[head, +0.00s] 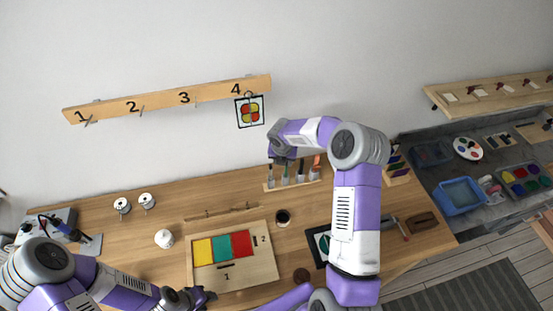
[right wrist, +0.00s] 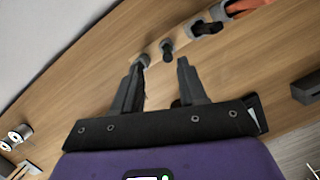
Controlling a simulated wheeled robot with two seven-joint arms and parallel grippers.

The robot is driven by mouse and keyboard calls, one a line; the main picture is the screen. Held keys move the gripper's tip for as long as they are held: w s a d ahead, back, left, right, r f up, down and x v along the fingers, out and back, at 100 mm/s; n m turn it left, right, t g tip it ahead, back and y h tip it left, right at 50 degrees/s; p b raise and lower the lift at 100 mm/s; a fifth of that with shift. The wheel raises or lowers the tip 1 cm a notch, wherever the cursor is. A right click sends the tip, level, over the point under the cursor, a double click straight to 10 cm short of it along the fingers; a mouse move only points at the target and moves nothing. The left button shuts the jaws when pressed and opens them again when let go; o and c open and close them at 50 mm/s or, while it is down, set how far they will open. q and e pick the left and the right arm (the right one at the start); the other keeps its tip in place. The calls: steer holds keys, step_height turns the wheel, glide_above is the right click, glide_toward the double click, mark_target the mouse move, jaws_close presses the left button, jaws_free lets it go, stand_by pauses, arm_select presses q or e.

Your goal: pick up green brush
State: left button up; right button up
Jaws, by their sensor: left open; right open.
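A wooden rack (head: 292,184) near the back of the table holds several upright brushes. One brush (head: 285,178) has a dark greenish handle, partly hidden by my right gripper. My right gripper (head: 282,161) is above the rack's left part, pointing down. In the right wrist view its two fingers (right wrist: 158,82) are apart, with a dark handle close beside the left finger; its colour is hard to tell there. An orange brush (head: 316,167) stands at the rack's right end. My left gripper (head: 204,296) is low at the front, left of the middle, away from the brushes.
A wooden board (head: 258,278) with yellow, red and green panels lies mid-table. A dark cup (head: 283,217) stands between it and the rack. A white pot (head: 164,238) and two spools (head: 122,205) are at left. A blue tray (head: 460,196) is at right.

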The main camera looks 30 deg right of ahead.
mark_target(286, 173)
steer(key=shift+d+p+x, duration=0.15)
steer(key=shift+d+x, duration=0.05)
steer(key=shift+x, duration=0.95)
steer(key=shift+d+p+x, duration=0.15)
steer(key=shift+p+x, duration=0.05)
steer(key=shift+x, duration=0.95)
steer(key=shift+d+p+x, duration=0.15)
steer(key=shift+d+x, duration=0.05)
steer(key=shift+x, duration=1)
steer(key=shift+s+r, duration=0.1)
jaws_close()
